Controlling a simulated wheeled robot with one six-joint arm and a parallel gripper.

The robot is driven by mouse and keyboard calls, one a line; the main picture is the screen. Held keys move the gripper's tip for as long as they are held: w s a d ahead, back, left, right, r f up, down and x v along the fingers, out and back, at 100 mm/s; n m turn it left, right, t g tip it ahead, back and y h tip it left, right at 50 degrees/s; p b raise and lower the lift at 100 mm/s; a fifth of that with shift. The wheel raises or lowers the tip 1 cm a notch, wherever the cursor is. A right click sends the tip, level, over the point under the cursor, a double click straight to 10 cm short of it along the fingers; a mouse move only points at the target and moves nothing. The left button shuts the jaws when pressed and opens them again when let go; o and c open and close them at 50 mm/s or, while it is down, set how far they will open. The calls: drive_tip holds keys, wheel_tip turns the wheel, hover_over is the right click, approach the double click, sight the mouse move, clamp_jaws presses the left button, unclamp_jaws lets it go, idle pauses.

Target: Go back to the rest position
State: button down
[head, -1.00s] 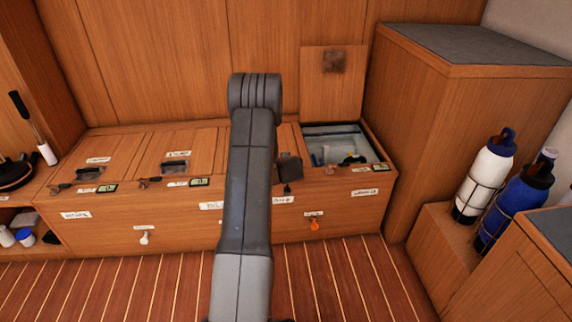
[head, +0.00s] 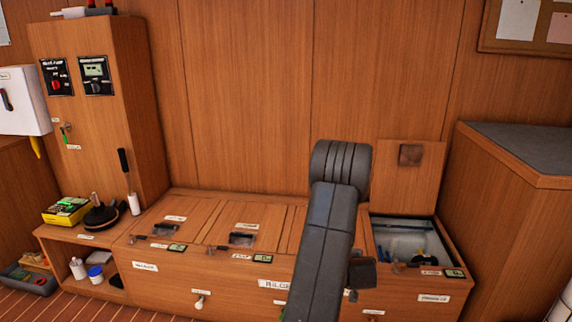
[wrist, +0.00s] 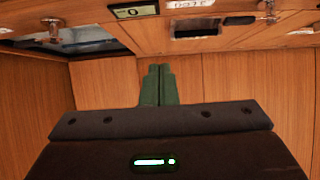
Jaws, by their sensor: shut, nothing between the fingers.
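My gripper (wrist: 159,84) shows in the wrist view as two green fingers held together, shut and empty. It is in front of a plain wooden panel, with the bench top's edge above it in that picture. In the head view my dark grey arm rises in front of the wooden bench (head: 236,264) and hides part of it. The gripper's fingers cannot be made out in the head view.
The bench's right-hand compartment (head: 442,236) is open, its lid (head: 406,185) upright against the wall. Other lids are closed. A tall cabinet (head: 95,115) stands left, a grey-topped cabinet (head: 515,215) right. A low shelf holds a yellow box (head: 67,211).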

drive_tip(key=b+x, duration=0.3)
drive_tip(key=x, duration=1)
drive_tip(key=shift+w+d+f+b, duration=0.1)
drive_tip(key=shift+w+f+b, duration=0.2)
drive_tip(key=shift+b, duration=0.1)
drive_tip(key=shift+r, duration=0.2)
